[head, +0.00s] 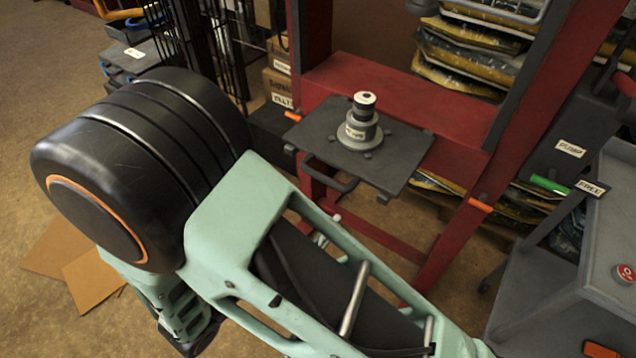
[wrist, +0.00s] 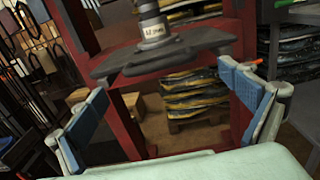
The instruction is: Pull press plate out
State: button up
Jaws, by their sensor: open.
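The press plate (head: 402,171) is a flat dark grey plate set in the red press frame (head: 355,83). A dark handle (head: 329,174) sticks out from its front edge. A stepped grey round part (head: 361,125) with a label stands upright on the plate. In the wrist view the plate (wrist: 205,38) and the round part (wrist: 153,22) show at the top, beyond my gripper. My gripper (wrist: 165,110) is open and empty, its blue-padded fingers wide apart, below and in front of the plate. In the head view my arm hides the gripper's fingers.
A grey cart (head: 612,232) with a red button (head: 625,273) stands at the right, near a box labelled PUMP (head: 569,149). Stacked yellow-and-black bags (head: 462,55) lie behind the press. Cardboard (head: 75,262) lies on the floor at left. A black rack stands left of the press.

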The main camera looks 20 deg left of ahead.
jog(key=shift+v, duration=2.4)
